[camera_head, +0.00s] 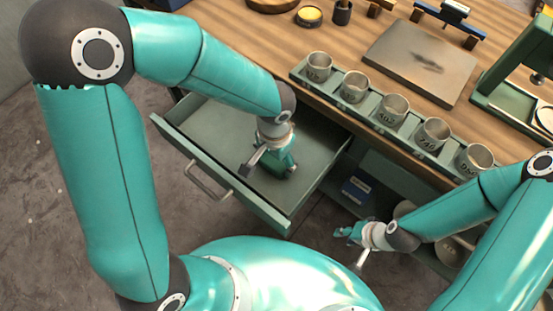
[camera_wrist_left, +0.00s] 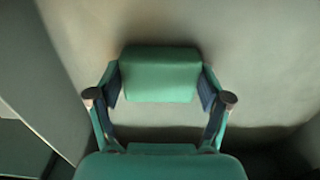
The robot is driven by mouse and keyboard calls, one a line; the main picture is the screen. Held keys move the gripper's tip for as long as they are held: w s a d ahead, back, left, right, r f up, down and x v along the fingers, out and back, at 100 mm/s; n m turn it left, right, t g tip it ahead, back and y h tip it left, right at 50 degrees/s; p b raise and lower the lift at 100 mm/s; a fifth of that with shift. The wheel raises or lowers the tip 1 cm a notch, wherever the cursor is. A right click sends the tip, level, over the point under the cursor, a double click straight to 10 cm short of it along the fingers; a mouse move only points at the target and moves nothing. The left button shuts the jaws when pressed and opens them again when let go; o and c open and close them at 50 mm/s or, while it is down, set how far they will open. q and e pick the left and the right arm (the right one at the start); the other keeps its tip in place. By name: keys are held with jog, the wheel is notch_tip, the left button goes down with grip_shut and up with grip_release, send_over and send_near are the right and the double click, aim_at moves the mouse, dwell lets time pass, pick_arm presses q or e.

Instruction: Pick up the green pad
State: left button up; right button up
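The green pad (camera_wrist_left: 158,75) is a small rounded block in the left wrist view, over the pale drawer floor. My left gripper (camera_wrist_left: 160,88) has one finger against each side of it, with no clear gap, so it appears shut on the pad. In the head view my left gripper (camera_head: 280,168) points down inside the open drawer, and the arm and gripper largely hide the pad there. My right gripper (camera_head: 348,234) is low beside the bench at the lower right, apart from the drawer; its fingers are too small to read.
The open drawer (camera_head: 218,128) has raised walls around my left gripper and a handle (camera_head: 208,183) in front. On the bench stand a rack of several numbered metal cups (camera_head: 355,88), a grey plate (camera_head: 422,62) and a green press frame (camera_head: 515,70). A blue box (camera_head: 356,190) sits on the shelf below.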

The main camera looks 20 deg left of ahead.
pick_arm(q)
jog(key=shift+c, duration=1.2)
jog(key=shift+r, duration=0.1)
notch_tip(320, 180, up, 20)
jog(key=p, duration=0.2)
jog(key=o, duration=0.5)
jog(key=shift+c, duration=0.2)
jog(key=c, duration=0.3)
jog(key=shift+f, duration=0.2)
jog(key=shift+c, duration=0.2)
